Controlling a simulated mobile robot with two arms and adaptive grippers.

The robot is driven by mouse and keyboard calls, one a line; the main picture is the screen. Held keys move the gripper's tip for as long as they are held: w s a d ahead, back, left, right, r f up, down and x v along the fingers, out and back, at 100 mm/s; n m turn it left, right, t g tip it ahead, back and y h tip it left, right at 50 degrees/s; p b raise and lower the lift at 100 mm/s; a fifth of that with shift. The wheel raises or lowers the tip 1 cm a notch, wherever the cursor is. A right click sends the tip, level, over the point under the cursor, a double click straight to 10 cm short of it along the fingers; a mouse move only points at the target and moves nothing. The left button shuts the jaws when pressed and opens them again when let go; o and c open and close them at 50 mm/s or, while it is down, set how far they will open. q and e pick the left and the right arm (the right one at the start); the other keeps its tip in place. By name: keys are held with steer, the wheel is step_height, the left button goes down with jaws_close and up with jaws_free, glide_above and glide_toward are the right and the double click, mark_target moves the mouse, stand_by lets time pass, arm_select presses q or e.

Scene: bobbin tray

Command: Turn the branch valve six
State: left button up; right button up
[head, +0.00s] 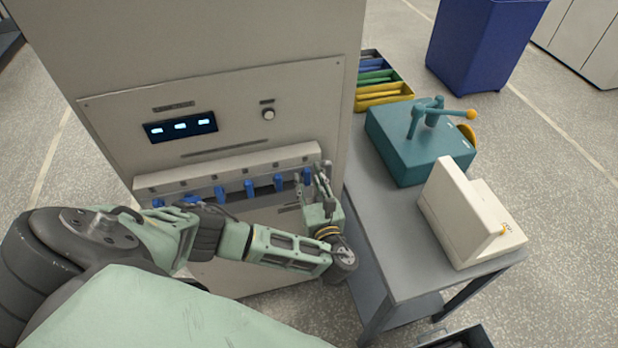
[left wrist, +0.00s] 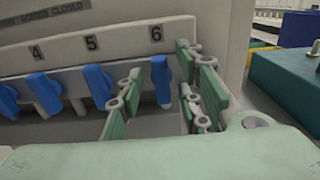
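The branch valve six handle (left wrist: 162,82) is a blue lever under the printed 6 in the left wrist view. It hangs about upright. In the head view it is the rightmost blue lever (head: 307,176) on the pale manifold bar (head: 235,169). My left gripper (head: 312,182) is at this right end of the bar. In the left wrist view its fingers (left wrist: 160,95) are spread, one to the left of the lever and the others to its right. I see a gap on both sides, and whether anything touches is unclear. My right gripper is not in view.
Blue levers five (left wrist: 99,86) and four (left wrist: 48,95) hang just left of six. A grey table (head: 377,225) stands close on the right, with a teal machine (head: 395,145) and a cream box (head: 458,215). A small knob (head: 268,114) is above the bar.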

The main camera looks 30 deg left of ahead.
arm_select(q)
steer(key=c, duration=0.4)
jaws_close()
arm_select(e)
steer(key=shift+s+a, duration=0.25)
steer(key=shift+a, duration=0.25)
